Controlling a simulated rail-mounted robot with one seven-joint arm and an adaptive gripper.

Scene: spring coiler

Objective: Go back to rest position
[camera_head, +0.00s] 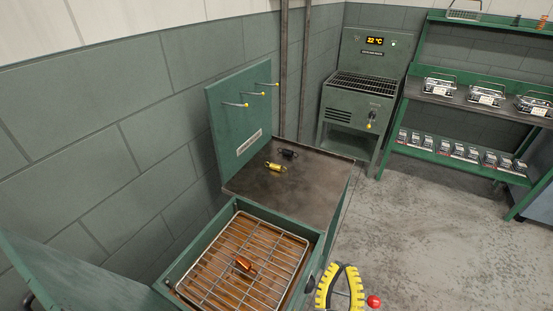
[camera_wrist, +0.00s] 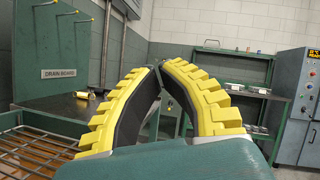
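My gripper (camera_head: 342,266) has yellow ribbed fingers. It is at the lower middle of the head view, just right of the green tank's front corner. In the wrist view the fingertips (camera_wrist: 160,66) come together with nothing between them. An orange spring (camera_head: 243,264) lies on the wire rack (camera_head: 215,272) inside the open green tank (camera_head: 320,240). A yellow spring (camera_head: 275,167) and a black spring (camera_head: 289,154) lie on the dark drain board (camera_head: 310,188). The gripper is apart from all three springs.
A green back panel with several hooks (camera_head: 245,105) stands behind the drain board. An oven (camera_head: 358,105) reading 22 °C is at the back. Green shelves (camera_head: 455,98) with baskets and small packs stand at right. The concrete floor (camera_head: 430,225) right of the gripper is clear.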

